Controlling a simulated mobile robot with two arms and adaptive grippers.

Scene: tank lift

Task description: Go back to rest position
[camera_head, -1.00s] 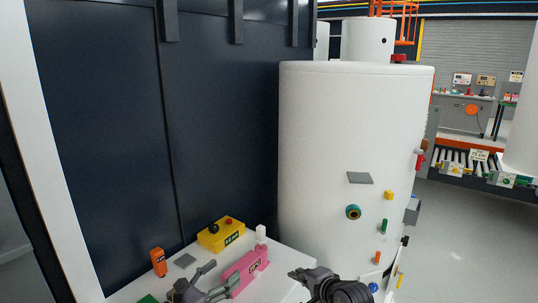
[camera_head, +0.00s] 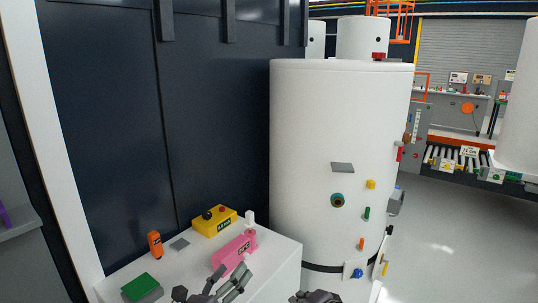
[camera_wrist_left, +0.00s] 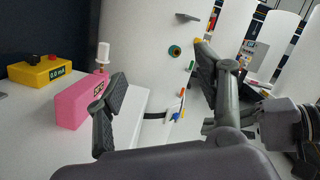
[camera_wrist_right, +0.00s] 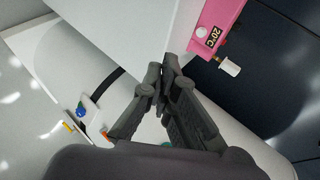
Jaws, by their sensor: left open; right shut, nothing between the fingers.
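My left gripper (camera_head: 232,284) is at the bottom of the head view, in front of the pink box. In the left wrist view its fingers (camera_wrist_left: 158,95) are spread wide with nothing between them. My right gripper (camera_head: 315,297) is only partly in the head view, at the bottom edge right of the white table. In the right wrist view its fingertips (camera_wrist_right: 166,75) are together and hold nothing. The tall white tank (camera_head: 300,130) stands upright behind both grippers, with several coloured fittings on its side.
The white table (camera_head: 275,262) bears a pink box (camera_head: 234,252), a yellow box (camera_head: 214,224), an orange device (camera_head: 155,244) and a green block (camera_head: 141,287). A dark panel wall (camera_head: 220,130) stands behind. Grey floor (camera_head: 440,245) is open at the right.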

